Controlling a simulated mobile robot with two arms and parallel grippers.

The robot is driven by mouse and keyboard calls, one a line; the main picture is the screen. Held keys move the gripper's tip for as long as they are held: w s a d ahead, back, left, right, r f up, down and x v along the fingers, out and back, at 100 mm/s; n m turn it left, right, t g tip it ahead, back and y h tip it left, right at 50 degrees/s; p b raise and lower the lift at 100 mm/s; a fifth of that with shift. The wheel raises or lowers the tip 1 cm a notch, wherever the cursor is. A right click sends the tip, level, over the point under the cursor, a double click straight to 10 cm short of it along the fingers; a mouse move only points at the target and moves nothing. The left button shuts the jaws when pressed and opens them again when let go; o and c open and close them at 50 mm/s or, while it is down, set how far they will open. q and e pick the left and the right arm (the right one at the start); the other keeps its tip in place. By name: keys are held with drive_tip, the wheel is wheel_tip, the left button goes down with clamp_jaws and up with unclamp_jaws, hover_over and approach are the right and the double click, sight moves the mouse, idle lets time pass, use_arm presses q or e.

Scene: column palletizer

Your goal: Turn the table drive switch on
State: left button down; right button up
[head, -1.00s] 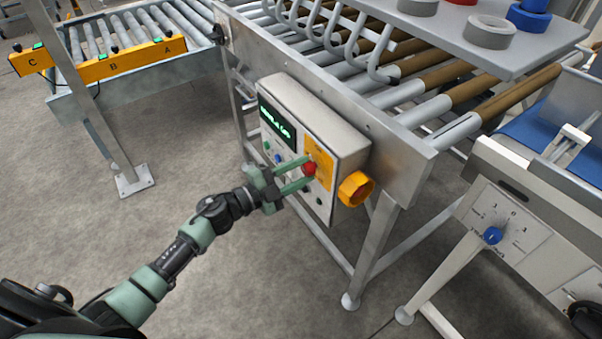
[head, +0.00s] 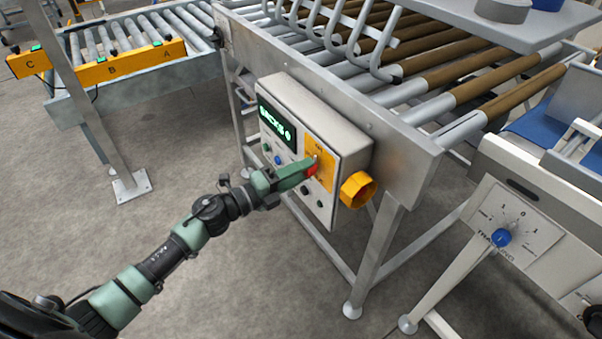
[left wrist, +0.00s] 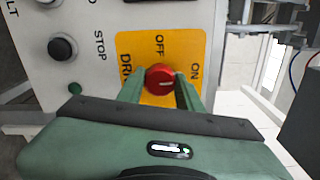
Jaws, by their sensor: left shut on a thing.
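The red table drive switch (left wrist: 160,80) is a round knob on a yellow plate (left wrist: 130,44) marked OFF and ON. It also shows in the head view (head: 313,171), partly covered by my fingers. In the left wrist view OFF is printed above the knob and ON to its right. A pale mark shows on the knob, but I cannot tell which label it points to. My left gripper (head: 308,167) is shut on the knob, one finger on each side. My right gripper is not in view.
The grey control box (head: 310,110) has a lit green display (head: 276,122), small buttons and an orange knob (head: 357,189) on its side. The roller table (head: 400,130) is above it. A blue TRACKING knob (head: 502,238) is on the right machine.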

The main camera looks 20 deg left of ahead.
use_arm(q)
drive_tip(key=shift+f, duration=0.1)
idle(0.5)
drive_tip(key=c, duration=0.9)
unclamp_jaws()
drive_tip(key=shift+c, duration=0.2)
drive_tip(key=b+v, duration=0.1)
drive_tip(key=v, duration=0.7)
drive_tip(key=shift+b, duration=0.3)
